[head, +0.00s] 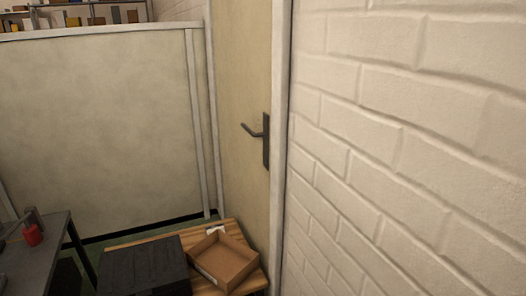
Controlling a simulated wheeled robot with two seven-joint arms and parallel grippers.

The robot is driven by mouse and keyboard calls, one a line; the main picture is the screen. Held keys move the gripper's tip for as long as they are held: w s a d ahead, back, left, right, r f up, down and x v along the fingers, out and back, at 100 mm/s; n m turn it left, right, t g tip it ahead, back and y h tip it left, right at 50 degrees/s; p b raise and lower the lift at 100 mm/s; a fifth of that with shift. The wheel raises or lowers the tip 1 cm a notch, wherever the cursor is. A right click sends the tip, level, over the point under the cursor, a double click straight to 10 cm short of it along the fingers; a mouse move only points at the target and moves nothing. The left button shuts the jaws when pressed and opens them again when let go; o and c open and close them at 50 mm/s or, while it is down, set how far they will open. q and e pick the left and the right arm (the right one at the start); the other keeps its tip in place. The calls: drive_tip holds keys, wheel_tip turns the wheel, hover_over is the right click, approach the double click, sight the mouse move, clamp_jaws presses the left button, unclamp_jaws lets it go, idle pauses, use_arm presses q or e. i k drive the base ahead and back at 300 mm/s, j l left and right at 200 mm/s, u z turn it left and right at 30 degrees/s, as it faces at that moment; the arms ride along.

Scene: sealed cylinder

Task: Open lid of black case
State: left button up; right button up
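A black case (145,264) sits on a wooden table (208,238) at the bottom of the head view. Its flat dark top shows, and it looks shut. Its near side is cut off by the bottom edge of the picture. Neither of my grippers is in view.
A door (243,150) with a dark handle (262,136) and a white brick wall (400,130) are close on the right. A dark table (35,255) with a red object (32,235) is at the left.

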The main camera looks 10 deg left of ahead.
sight(152, 267)
drive_tip(key=u, duration=1.25)
